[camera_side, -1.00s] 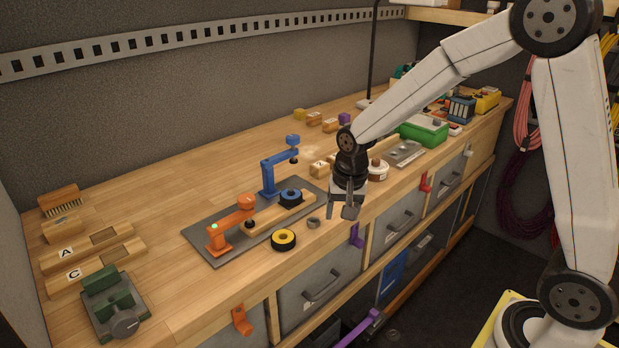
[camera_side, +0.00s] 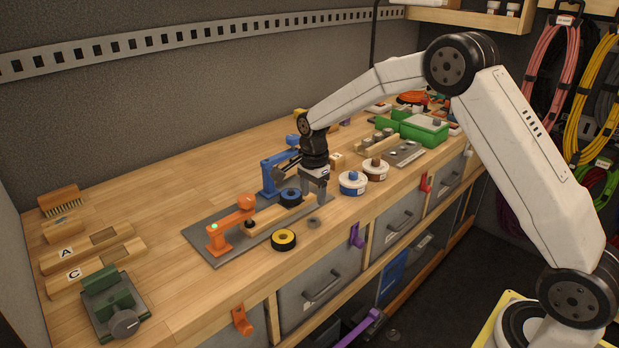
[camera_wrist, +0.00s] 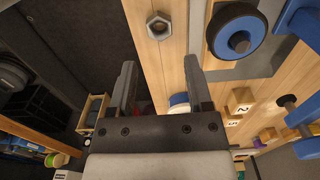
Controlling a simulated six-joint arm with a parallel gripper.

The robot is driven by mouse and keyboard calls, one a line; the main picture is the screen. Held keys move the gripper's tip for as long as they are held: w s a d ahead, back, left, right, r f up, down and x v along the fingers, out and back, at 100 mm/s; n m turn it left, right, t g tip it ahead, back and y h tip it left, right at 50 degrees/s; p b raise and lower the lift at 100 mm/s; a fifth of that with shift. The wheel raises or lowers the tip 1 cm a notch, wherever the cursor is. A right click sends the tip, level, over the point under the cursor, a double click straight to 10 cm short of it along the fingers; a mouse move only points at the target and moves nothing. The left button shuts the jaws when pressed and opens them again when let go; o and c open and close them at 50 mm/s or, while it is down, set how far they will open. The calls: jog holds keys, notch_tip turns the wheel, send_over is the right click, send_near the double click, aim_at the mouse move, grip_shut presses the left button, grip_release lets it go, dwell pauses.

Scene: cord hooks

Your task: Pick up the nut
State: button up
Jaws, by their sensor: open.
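The nut, a small grey hexagonal ring (camera_side: 314,222), lies flat on the wooden bench near its front edge, to the right of the yellow-and-black ring. In the wrist view the nut (camera_wrist: 159,25) shows at the top, beyond the fingertips and between their lines. My gripper (camera_side: 315,192) is open and empty, pointing down above the bench, behind the nut in the side view. Its two fingers also show in the wrist view (camera_wrist: 160,80), with nothing between them.
A blue-and-black ring (camera_side: 291,195) sits close left of my gripper, by the blue clamp arm (camera_side: 270,178). The orange clamp arm (camera_side: 230,228) stands on the grey plate (camera_side: 200,244). A yellow-and-black ring (camera_side: 284,240) lies left of the nut.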

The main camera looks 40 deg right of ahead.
aim_at(314, 216)
jog(key=shift+f, duration=1.15)
jog(key=shift+f, duration=0.1)
jog(key=shift+f, duration=2.5)
grip_shut()
